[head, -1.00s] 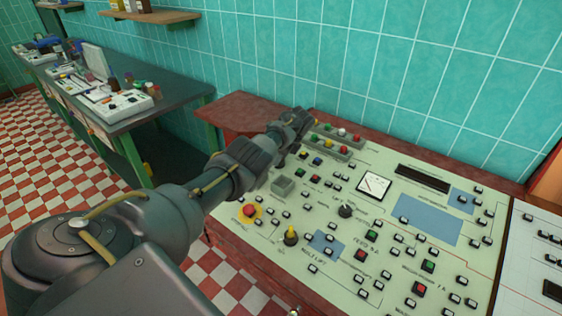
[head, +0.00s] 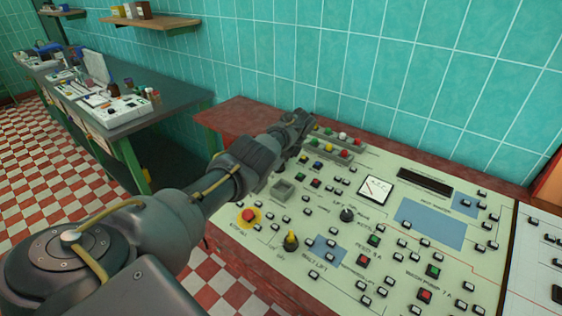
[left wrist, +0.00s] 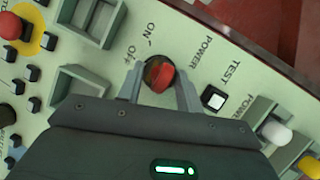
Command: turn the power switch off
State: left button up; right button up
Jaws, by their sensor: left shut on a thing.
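The power switch (left wrist: 159,75) is a round red knob on the pale green panel (left wrist: 200,65). In the left wrist view it sits beside the printed words ON, OFF and POWER. My left gripper (left wrist: 160,88) has a finger on each side of the knob and is shut on it. Which mark the knob points to is not clear. In the head view my left gripper (head: 298,125) is at the panel's far left corner, and it hides the switch there. My right gripper is not in view.
A white TEST button (left wrist: 214,98) is close to one finger. White (left wrist: 276,133) and yellow (left wrist: 312,166) lamps stand nearby. A red stop button with a yellow ring (head: 249,216) and many small switches cover the panel. A tiled wall (head: 330,70) is behind.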

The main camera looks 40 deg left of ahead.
pick_arm(q)
jog(key=o, duration=1)
jog(key=shift+w+d+r, duration=0.1)
jog(key=shift+d+r, duration=0.1)
jog(key=shift+r, duration=0.25)
jog(key=v, duration=0.9)
jog(key=shift+r, duration=0.35)
jog(key=shift+d, duration=0.2)
